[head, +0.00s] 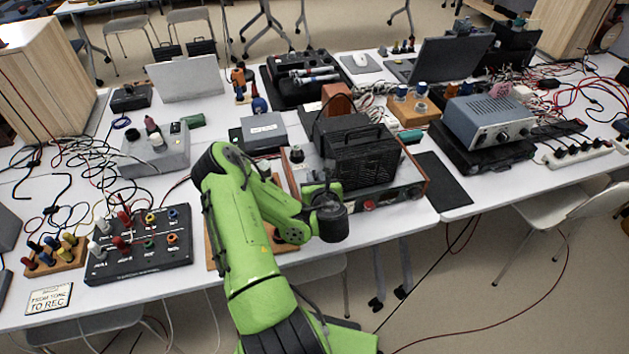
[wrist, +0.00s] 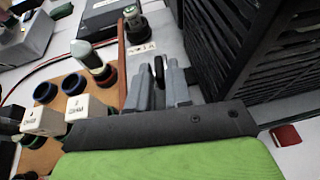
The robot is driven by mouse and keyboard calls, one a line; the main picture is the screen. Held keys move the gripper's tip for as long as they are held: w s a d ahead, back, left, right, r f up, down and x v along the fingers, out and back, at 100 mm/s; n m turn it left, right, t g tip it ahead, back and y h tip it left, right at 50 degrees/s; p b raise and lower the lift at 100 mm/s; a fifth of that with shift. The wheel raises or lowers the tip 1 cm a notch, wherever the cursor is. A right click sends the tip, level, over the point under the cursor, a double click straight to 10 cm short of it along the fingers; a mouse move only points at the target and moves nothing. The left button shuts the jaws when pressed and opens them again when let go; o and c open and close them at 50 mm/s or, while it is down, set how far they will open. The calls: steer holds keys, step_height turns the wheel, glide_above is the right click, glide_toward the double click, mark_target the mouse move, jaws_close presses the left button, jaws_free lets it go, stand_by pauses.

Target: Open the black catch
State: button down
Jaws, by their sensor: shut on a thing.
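My gripper (wrist: 163,82) shows in the wrist view with its two grey fingers close together. They are shut on a small upright black piece (wrist: 158,70), which looks like the black catch; only its rounded upper part shows between them. A black slatted case (wrist: 250,45) stands close to the right of the fingers. In the head view the same case (head: 362,158) sits on a wood-sided unit at the table's front, and my arm ends just in front of it. The fingers and the catch are hidden there behind my wrist.
A wooden board (wrist: 45,155) with coloured sockets and white plugs lies left of the fingers. A dark knob (wrist: 133,22) stands beyond them. A black socket box (head: 140,245) is left of my arm, with loose cables around it. A black mat (head: 442,180) lies to the right.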

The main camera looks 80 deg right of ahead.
steer(key=shift+n+t, duration=0.4)
steer(key=shift+t, duration=0.1)
steer(key=c, duration=1.2)
jaws_free()
steer(key=shift+d, duration=0.1)
